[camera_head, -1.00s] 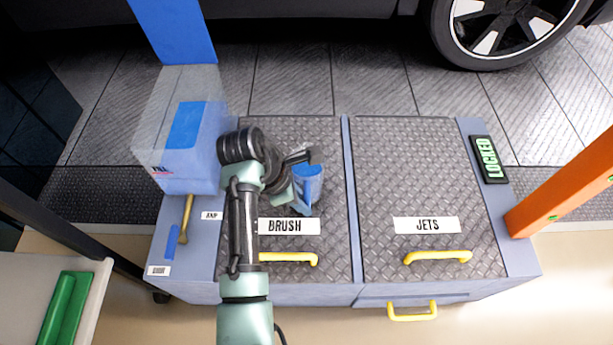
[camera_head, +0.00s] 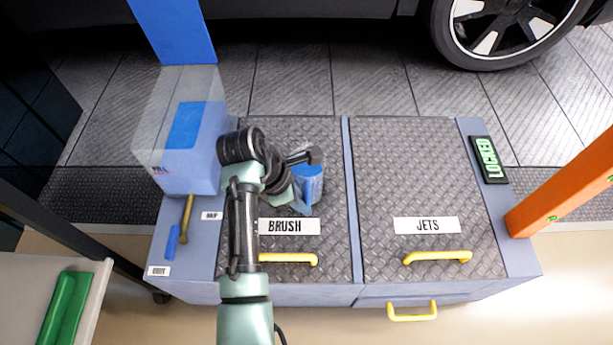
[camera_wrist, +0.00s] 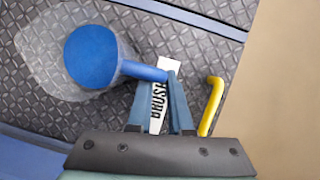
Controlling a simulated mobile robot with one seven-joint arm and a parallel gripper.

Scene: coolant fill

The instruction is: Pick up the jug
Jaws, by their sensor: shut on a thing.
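The jug (camera_head: 308,182) is see-through with blue in it and stands on the BRUSH lid. In the wrist view the jug (camera_wrist: 90,57) shows from above, a clear body around a round blue area, with a blue bar running right to my fingers. My gripper (camera_wrist: 160,82) is shut on the jug at this bar. I cannot tell whether the jug is clear of the lid.
The JETS lid (camera_head: 420,170) is bare. A clear tank (camera_head: 180,90) with blue inside stands at the cabinet's left, above a brass pipe (camera_head: 187,215). Yellow handles (camera_head: 437,257) stick up at the front. An orange post (camera_head: 560,190) stands right; a LOCKED sign (camera_head: 488,160) is lit.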

